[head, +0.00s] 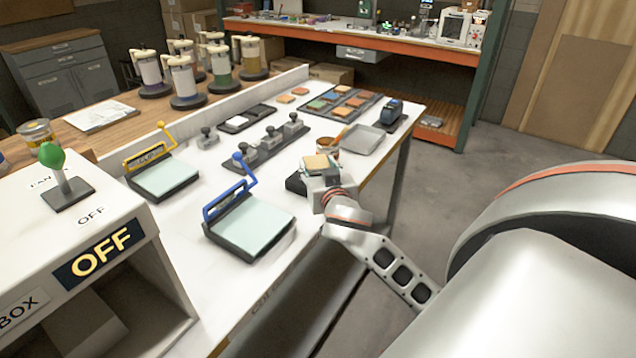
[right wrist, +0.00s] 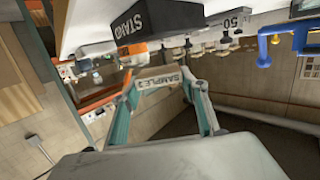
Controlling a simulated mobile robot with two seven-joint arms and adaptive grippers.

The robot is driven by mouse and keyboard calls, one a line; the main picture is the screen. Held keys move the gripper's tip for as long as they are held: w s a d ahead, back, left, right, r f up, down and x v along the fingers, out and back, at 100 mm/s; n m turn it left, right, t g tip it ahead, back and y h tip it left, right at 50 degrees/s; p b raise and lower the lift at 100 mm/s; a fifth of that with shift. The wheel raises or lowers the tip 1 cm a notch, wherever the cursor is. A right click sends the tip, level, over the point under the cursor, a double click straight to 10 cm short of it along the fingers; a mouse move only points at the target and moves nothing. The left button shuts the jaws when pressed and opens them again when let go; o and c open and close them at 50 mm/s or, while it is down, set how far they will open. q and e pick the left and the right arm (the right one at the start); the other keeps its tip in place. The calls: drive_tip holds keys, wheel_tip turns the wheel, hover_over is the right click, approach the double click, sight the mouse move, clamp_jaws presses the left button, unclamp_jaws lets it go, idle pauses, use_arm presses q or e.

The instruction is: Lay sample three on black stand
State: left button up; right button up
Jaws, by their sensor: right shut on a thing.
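My right gripper (head: 322,177) is at the near right edge of the white table. It is shut on sample three (head: 318,162), a thin piece with a tan top. In the right wrist view the sample's pale edge, lettered SAMPLE, shows between the fingertips (right wrist: 168,79). The black stand (head: 295,184) is a dark block just left of the gripper, partly hidden by it. In the right wrist view the stand (right wrist: 128,28) shows its STAND lettering, apart from the sample in the picture. The exact gap between them cannot be told. My left gripper is not in view.
A blue-handled press (head: 250,228) and a yellow-handled one (head: 165,178) stand left of the gripper. An OFF box (head: 90,255) stands at the left front.

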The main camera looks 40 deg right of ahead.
drive_tip(key=shift+f+b, duration=0.4)
drive_tip(key=shift+f, duration=1.75)
drive_tip(key=shift+f, duration=0.15)
drive_tip(key=o, duration=1)
drive_tip(key=shift+r, duration=0.2)
drive_tip(key=p+v, duration=0.1)
drive_tip(key=v, duration=1.1)
drive_tip(key=shift+f, duration=0.1)
